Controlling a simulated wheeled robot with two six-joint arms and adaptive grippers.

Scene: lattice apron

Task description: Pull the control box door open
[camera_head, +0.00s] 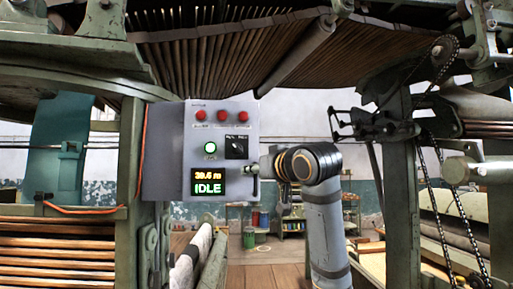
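The grey control box (161,160) hangs left of the centre. Its door (220,138) faces me and carries red buttons, a green-lit button, a dark switch and a display reading IDLE. The door looks closed, though a small gap cannot be ruled out. A small handle (253,178) sticks out at the door's right edge, low down. My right gripper (264,166) is at that edge, right beside the handle and pointing left. My wrist covers much of it, so its fingers and any grip on the handle cannot be made out. My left gripper is out of view.
Loom frame posts stand left (129,150) and right (397,180) of the box. Chains (430,185) hang at the right. A rolled white cloth (192,258) lies below the box.

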